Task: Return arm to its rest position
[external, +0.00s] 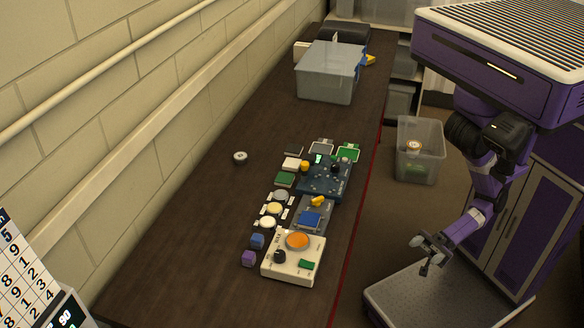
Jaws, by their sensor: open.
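My purple arm hangs folded down in front of my body at the right of the external view, clear of the table. My gripper (430,257) is at its lower end, above my base and to the right of the table's red edge. It is open, and nothing shows between its fingers. It touches no object on the table.
A dark wooden table (190,215) runs along the wall. It holds a cream device with an orange disc (293,259), a dark blue board (325,180), several small parts, a black-and-white round piece (240,157) and a grey bin (329,74). A clear bin (420,150) stands beyond my arm.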

